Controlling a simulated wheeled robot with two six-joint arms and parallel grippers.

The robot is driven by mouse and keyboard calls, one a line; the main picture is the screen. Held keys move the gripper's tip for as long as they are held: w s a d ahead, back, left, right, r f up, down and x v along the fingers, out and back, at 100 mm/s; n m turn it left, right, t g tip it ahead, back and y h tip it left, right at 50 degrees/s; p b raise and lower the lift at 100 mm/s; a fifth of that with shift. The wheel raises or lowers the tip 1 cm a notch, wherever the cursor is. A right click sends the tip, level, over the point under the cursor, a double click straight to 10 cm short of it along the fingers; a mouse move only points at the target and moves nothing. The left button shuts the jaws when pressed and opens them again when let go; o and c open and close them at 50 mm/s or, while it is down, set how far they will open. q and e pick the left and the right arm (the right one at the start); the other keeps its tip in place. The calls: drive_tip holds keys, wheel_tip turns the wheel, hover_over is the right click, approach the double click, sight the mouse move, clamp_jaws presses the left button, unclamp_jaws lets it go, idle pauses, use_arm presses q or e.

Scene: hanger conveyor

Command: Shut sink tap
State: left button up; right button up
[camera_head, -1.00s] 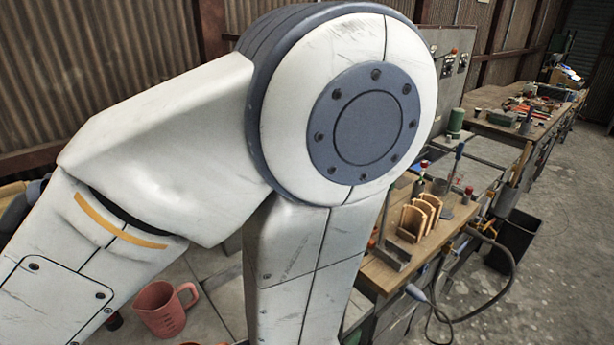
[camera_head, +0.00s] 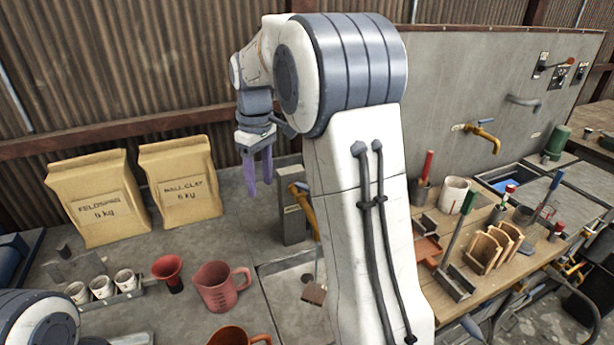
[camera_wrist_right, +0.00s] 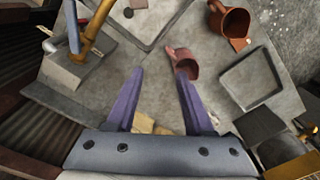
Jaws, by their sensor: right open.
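A yellow tap (camera_head: 304,203) stands on a grey block (camera_head: 293,222) beside a sunken grey sink basin (camera_head: 272,268). My right arm hides part of both. In the right wrist view the tap (camera_wrist_right: 97,30) is at the upper left, with a blue lever (camera_wrist_right: 72,28). The basin (camera_wrist_right: 150,42) lies at the top of that view. My right gripper (camera_head: 260,187) is open and empty, with purple fingers pointing down, left of the tap and apart from it. It shows in the wrist view (camera_wrist_right: 159,72) too. My left gripper is not in view.
A second yellow tap (camera_head: 482,134) with a blue lever is on the grey panel at the right. A pink jug (camera_head: 216,290), red funnel (camera_head: 168,270) and orange mug (camera_head: 232,337) stand on the bench. Two paper bags (camera_head: 182,180) (camera_head: 98,200) stand at the back left.

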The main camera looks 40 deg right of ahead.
drive_tip(key=d+r+m, duration=0.1)
drive_tip(key=d, duration=1.5)
drive_tip(key=f+p, duration=0.1)
drive_tip(key=f, duration=0.2)
drive_tip(key=f+p, duration=0.1)
drive_tip(key=f, duration=0.2)
drive_tip(key=f+p, duration=0.1)
drive_tip(key=f, duration=0.3)
drive_tip(key=shift+w+d, duration=0.1)
drive_tip(key=shift+w, duration=0.15)
drive_tip(key=shift+r, duration=0.1)
clamp_jaws()
